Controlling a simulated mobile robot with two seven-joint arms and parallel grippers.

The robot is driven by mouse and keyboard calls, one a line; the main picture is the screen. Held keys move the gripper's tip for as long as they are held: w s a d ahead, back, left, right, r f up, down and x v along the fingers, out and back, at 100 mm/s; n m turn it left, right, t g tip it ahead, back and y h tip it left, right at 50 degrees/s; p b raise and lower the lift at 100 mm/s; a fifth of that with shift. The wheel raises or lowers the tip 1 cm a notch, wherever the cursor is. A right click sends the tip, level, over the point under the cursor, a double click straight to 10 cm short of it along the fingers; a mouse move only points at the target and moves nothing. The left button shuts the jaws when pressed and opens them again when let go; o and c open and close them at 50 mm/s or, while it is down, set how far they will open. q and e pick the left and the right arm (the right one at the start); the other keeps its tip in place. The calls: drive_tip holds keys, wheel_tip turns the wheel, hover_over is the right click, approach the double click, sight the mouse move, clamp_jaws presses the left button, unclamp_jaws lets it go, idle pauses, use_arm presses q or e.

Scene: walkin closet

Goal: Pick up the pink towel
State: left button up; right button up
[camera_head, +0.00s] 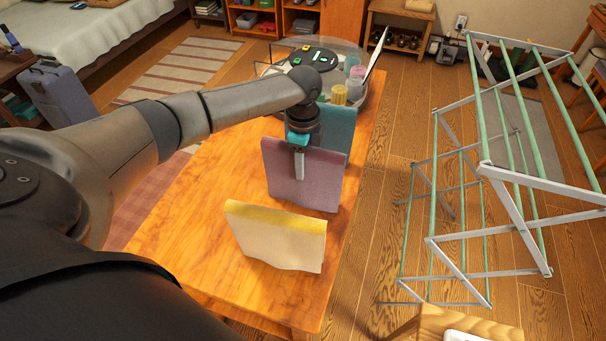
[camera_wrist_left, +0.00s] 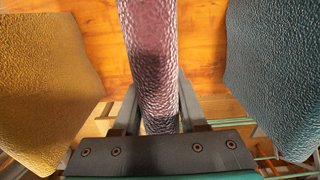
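The pink towel (camera_head: 315,187) stands upright on the wooden table, a flat mauve-pink panel between a cream-yellow towel and a teal towel. My left gripper (camera_head: 299,160) points down at its top edge, with one finger in front of the near face. In the left wrist view the pink towel (camera_wrist_left: 150,50) runs between the two fingers (camera_wrist_left: 158,100), one on each side. The fingers lie close to it, but whether they press on it cannot be told. My right gripper is out of view.
The cream-yellow towel (camera_head: 275,240) stands nearer on the table (camera_head: 185,235), and the teal towel (camera_head: 338,130) stands just behind the pink one. A round tray with jars (camera_head: 339,95) is at the table's far end. A drying rack (camera_head: 465,190) stands to the right on the floor.

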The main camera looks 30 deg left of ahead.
use_arm(q)
clamp_jaws()
drive_tip(key=shift+r, duration=0.15)
